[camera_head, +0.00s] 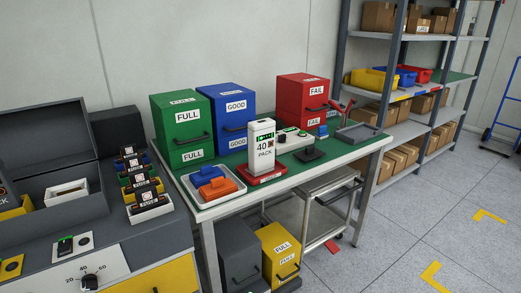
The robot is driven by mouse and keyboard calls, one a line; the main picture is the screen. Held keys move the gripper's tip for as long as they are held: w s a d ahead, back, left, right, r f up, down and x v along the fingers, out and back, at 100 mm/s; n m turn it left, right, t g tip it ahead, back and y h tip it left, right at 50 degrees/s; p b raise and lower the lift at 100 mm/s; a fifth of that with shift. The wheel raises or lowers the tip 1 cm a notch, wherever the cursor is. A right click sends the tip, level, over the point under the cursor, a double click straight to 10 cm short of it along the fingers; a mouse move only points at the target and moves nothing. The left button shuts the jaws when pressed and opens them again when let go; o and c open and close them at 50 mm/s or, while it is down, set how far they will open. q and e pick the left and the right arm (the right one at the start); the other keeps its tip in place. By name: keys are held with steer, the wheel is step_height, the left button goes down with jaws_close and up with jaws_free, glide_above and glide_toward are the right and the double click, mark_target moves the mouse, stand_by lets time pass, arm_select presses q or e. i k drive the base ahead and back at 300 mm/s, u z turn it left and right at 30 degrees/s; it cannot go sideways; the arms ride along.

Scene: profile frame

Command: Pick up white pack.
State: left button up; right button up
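The white pack (262,155) stands upright on a red base (267,175) near the front edge of the green-topped table (240,197). Neither my left nor my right gripper shows in the head view.
A tray (228,199) with blue and orange items lies left of the pack. Green (180,128), blue (228,118) and red (303,100) cabinets stand behind it. A white device (297,136) and a grey tray (358,134) are to the right. Open floor (400,230) lies at right.

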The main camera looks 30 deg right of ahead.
mark_target(262, 132)
steer(key=z, duration=2.4)
steer(key=i, duration=2)
steer(key=u, duration=1.5)
